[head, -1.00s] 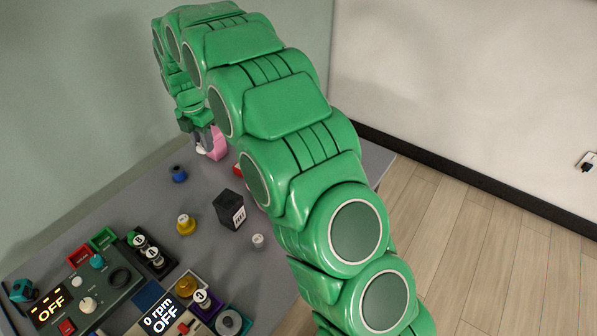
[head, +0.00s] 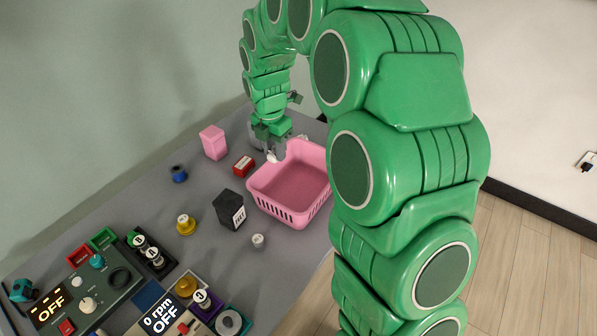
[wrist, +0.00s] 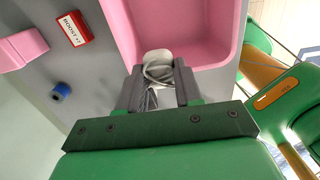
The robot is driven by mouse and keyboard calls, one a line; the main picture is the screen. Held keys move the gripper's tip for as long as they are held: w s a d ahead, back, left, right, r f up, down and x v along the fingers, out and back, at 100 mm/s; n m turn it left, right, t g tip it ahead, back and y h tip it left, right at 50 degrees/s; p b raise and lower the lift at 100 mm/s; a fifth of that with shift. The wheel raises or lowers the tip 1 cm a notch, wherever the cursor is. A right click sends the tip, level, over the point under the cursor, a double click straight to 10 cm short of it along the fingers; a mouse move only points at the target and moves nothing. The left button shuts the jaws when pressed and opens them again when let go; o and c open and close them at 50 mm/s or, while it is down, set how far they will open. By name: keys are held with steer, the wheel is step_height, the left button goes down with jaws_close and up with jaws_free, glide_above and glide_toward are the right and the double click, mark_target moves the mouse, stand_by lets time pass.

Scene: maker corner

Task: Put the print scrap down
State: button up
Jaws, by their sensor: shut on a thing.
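My gripper (head: 273,148) is shut on the print scrap, a small whitish tangled piece (head: 272,157). In the wrist view the scrap (wrist: 158,68) sits between the two dark fingers (wrist: 158,86), which hide its sides. A pink slotted basket (head: 268,202) stands on the table, and it also shows in the wrist view (wrist: 118,25). The scrap appears at the basket's far left rim in the head view and overlaps its edge in the wrist view. I cannot tell how high it is above the rim. The visible basket floor is bare.
A pink block-like container (head: 213,143), a small red box (head: 243,166) and a blue spool (head: 179,174) stand left of the basket. A black labelled box (head: 229,209) is close to its near left side. Control panels (head: 85,290) fill the table's near left.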

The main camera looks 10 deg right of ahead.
steer(key=s+d, duration=0.7)
steer(key=s, duration=0.2)
glide_toward(299, 194)
steer(key=shift+s+d+f, duration=0.15)
steer(key=shift+s+f, duration=0.25)
steer(key=shift+s, duration=0.45)
steer(key=shift+w+f, duration=0.85)
steer(key=shift+f, duration=1.7)
steer(key=shift+f, duration=0.15)
steer(key=o, duration=1)
